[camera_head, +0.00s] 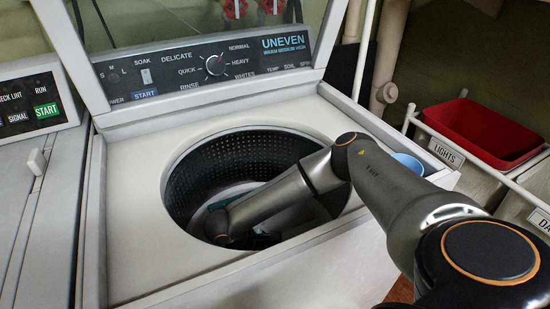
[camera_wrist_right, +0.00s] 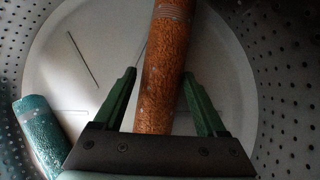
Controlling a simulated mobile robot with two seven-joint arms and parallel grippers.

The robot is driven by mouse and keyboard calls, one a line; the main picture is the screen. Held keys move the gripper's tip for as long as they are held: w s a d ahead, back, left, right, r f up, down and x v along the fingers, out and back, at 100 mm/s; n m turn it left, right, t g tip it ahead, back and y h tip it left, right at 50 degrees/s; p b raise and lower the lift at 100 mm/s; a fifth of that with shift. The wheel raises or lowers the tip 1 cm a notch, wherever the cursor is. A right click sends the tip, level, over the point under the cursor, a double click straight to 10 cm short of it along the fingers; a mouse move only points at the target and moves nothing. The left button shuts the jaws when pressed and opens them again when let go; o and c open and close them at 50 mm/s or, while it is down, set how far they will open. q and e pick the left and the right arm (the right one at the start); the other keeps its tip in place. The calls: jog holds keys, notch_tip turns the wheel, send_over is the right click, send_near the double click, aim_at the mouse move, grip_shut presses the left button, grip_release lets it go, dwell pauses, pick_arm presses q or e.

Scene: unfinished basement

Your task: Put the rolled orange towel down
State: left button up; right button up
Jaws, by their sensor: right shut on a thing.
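The rolled orange towel (camera_wrist_right: 165,70) shows in the right wrist view, between the fingers of my right gripper (camera_wrist_right: 160,90). The gripper is shut on it, inside the washer drum (camera_wrist_right: 90,45). The towel extends past the fingertips over the pale drum bottom; I cannot tell whether it touches the bottom. In the head view my right arm reaches down into the open drum (camera_head: 240,160), and the gripper is dark and mostly hidden low inside; the orange towel is not visible there. My left gripper is not in view.
A rolled teal towel (camera_wrist_right: 42,135) lies in the drum at the left of the wrist view. The washer's round rim (camera_head: 172,175) surrounds my arm. A light blue round thing (camera_head: 408,162) is partly hidden behind the arm. A red bin (camera_head: 485,130) stands at right.

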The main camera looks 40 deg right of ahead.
jog(key=shift+f, duration=0.4)
jog(key=o, duration=1.4)
jog(key=shift+r, duration=0.25)
jog(key=p+v, duration=0.7)
jog(key=shift+s+d+r, duration=0.1)
jog(key=shift+r, duration=0.2)
pick_arm(q)
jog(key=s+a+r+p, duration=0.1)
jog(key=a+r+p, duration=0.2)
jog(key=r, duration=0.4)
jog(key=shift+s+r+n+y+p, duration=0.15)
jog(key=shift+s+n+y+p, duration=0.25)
jog(key=shift+p, duration=0.3)
pick_arm(e)
jog(key=v, duration=0.5)
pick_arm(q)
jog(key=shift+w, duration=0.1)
pick_arm(e)
jog(key=shift+w, duration=0.2)
